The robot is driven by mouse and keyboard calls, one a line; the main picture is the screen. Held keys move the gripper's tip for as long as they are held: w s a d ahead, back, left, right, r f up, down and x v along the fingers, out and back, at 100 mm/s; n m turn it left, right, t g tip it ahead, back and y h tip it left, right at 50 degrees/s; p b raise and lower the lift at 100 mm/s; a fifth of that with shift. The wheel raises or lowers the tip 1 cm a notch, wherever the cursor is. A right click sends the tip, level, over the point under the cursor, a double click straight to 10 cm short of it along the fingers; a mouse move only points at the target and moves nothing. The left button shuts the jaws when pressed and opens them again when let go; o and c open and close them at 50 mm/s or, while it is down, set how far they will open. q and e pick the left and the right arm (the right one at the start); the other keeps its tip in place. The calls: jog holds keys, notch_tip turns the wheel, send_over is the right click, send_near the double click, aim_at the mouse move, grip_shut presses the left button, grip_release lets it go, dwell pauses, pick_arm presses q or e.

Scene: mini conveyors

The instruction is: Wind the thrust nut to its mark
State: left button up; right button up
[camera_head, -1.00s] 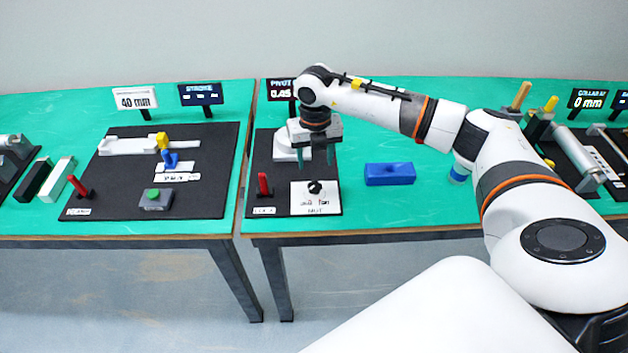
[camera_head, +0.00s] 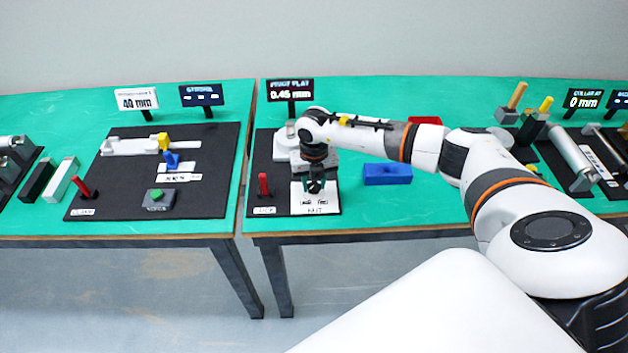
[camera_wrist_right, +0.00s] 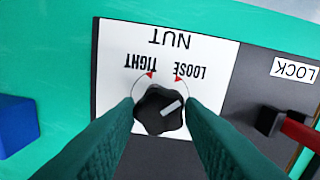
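The thrust nut is a black lobed knob (camera_wrist_right: 160,110) with a pale pointer line, on a white card (camera_wrist_right: 107,75) marked NUT, TIGHT and LOOSE with two red marks on an arc. The pointer slants toward the LOOSE side in the right wrist view. My right gripper (camera_wrist_right: 160,104) is lowered over the knob, one green finger on each side. The fingers look open and close beside it; contact is unclear. In the head view my right gripper (camera_head: 315,187) covers most of the knob. My left gripper is not in view.
A PIVOT PLAY display (camera_head: 290,90) behind reads 0.45 mm. A red LOCK lever (camera_head: 264,184) stands left of the card in the head view. A blue block (camera_head: 387,174) lies right of the board, with green tabletop around it. Another fixture board (camera_head: 115,195) occupies the left table.

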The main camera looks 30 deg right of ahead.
jog(key=c, duration=0.5)
jog(key=shift+o, duration=0.2)
jog(key=shift+f+n+b, duration=0.15)
jog(key=shift+n+b, duration=0.65)
jog(key=shift+b, duration=0.05)
jog(key=shift+r+n+b, duration=0.2)
jog(key=shift+n+b, duration=0.1)
jog(key=shift+n, duration=0.5)
jog(key=o, duration=1)
jog(key=shift+c, duration=0.2)
